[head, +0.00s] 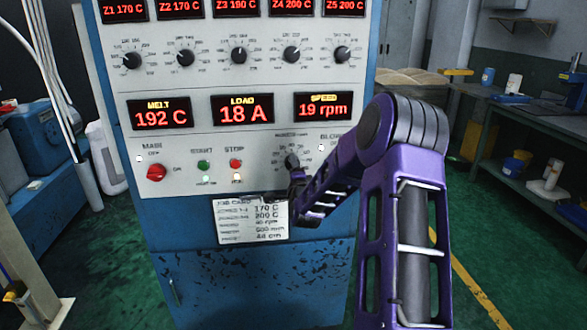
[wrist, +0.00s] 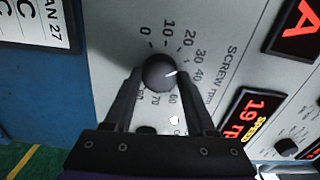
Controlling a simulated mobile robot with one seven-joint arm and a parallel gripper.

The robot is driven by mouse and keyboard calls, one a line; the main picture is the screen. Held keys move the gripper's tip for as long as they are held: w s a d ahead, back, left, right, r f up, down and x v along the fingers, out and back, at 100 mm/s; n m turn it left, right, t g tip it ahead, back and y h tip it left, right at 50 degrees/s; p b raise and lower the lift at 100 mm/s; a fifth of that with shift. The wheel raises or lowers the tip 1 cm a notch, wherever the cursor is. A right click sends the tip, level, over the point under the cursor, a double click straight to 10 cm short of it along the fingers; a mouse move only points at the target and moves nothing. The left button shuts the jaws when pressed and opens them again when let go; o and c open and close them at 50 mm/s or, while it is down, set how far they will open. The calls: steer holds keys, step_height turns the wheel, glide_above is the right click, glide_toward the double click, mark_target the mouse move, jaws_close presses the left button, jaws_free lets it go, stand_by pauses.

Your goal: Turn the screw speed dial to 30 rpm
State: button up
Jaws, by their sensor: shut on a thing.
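The screw speed dial (wrist: 158,73) is a round dark knob with a white pointer line, in the middle of the wrist view. My gripper (wrist: 160,80) is shut on it, one finger on each side. The pointer is toward the right of the picture, near the 30 and 40 marks of the printed scale; I cannot read the exact mark. The speed display (head: 322,106) reads 19 rpm, and it also shows in part in the wrist view (wrist: 257,112). In the head view my gripper (head: 294,172) partly hides the dial (head: 292,160) and its scale.
The red main switch (head: 157,172), green start button (head: 204,165) and red stop button (head: 236,163) are left of the dial. Several zone knobs (head: 239,56) line the panel above.

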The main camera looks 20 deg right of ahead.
steer(key=shift+m, duration=0.4)
steer(key=o, duration=1.4)
steer(key=shift+c, duration=0.2)
steer(key=v, duration=1.7)
steer(key=shift+s, duration=0.25)
steer(key=shift+r, duration=0.1)
